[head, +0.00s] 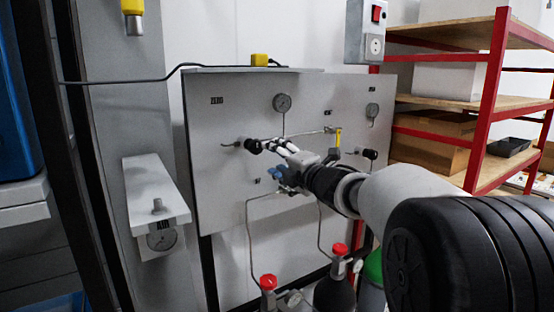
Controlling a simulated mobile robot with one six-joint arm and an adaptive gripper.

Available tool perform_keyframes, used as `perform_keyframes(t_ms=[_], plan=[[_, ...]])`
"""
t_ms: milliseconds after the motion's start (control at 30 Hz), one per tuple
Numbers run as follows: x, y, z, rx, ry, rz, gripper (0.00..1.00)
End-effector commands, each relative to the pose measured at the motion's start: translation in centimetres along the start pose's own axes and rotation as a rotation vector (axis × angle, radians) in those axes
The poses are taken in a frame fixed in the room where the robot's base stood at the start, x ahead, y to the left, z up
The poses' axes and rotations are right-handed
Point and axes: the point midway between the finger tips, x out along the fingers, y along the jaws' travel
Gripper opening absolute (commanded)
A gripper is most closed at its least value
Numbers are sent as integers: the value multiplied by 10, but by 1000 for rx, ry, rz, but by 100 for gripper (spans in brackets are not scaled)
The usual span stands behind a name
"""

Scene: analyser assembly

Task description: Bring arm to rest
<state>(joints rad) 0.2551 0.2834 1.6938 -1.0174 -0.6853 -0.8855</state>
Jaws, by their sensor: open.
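My arm reaches in from the lower right toward a grey gas panel (225,195). My gripper (276,147) is at its end, in front of the middle of the panel. Its jaws are open and I see nothing held between them. A black knob (253,147) on the panel is just left of the fingertips; I cannot tell whether they touch. A blue part (279,177) shows just below the gripper. My arm and wrist hide part of the panel's lower right.
The panel carries gauges (282,103) and a yellow-handled valve (338,138). Red-topped gas cylinders (334,291) stand below. A grey bracket with a gauge (157,200) juts out at left. Red-framed shelves (487,100) stand at right. A switch box (367,32) is above the panel.

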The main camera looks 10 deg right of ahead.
Motion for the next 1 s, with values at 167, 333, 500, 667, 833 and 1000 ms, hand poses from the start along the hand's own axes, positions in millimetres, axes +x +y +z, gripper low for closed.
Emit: perform_keyframes(t_ms=[167,333,500,667,833,1000], plan=[[0,0,0,0,0,1,54],[-3,3,0,16,-14,-5,54],[-39,11,7,222,-173,-79,54],[-125,-12,-4,634,-439,-220,54],[-231,-68,-54,1072,-691,-396,54],[-324,-122,-124,1408,-883,-577,54]])
